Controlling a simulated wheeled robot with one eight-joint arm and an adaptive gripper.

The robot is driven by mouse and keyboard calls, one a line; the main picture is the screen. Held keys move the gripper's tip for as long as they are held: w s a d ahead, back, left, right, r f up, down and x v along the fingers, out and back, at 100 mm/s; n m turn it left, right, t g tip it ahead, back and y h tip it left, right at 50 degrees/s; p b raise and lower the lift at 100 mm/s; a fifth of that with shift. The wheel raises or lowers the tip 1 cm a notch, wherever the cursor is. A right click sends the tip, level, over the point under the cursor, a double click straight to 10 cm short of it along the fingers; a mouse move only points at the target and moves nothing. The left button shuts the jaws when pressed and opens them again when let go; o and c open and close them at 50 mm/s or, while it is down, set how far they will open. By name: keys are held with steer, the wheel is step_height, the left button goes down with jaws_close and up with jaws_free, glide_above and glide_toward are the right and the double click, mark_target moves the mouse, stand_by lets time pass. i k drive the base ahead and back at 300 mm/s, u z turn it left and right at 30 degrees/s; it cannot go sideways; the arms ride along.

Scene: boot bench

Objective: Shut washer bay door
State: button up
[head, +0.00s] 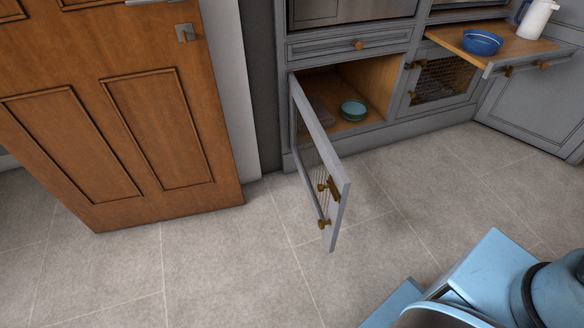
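A grey framed cabinet door (338,215) with a mesh-like panel stands wide open, swung out over the floor from the left side of a low bay (375,75). It is the only open cabinet door I see, and it seems to be the washer bay door. Brass-coloured fittings (326,188) sit near its free edge. Inside the bay a teal bowl (353,110) rests on the wooden floor, with a flat grey item (320,112) to its left. My gripper is not in view; only blue and grey parts of my body show at the lower right.
A wooden panelled door (120,110) stands at the left, apart from the cabinet door. At the upper right, a pulled-out wooden board (510,45) holds a blue bowl (482,42) and a white jug (535,18). The tiled floor (230,260) around the open door is clear.

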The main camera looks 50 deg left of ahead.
mark_target(341, 184)
steer(key=k, duration=0.8)
steer(key=u, duration=2)
steer(key=i, duration=0.5)
steer(key=z, duration=0.2)
steer(key=k, duration=0.9)
steer(key=u, duration=0.05)
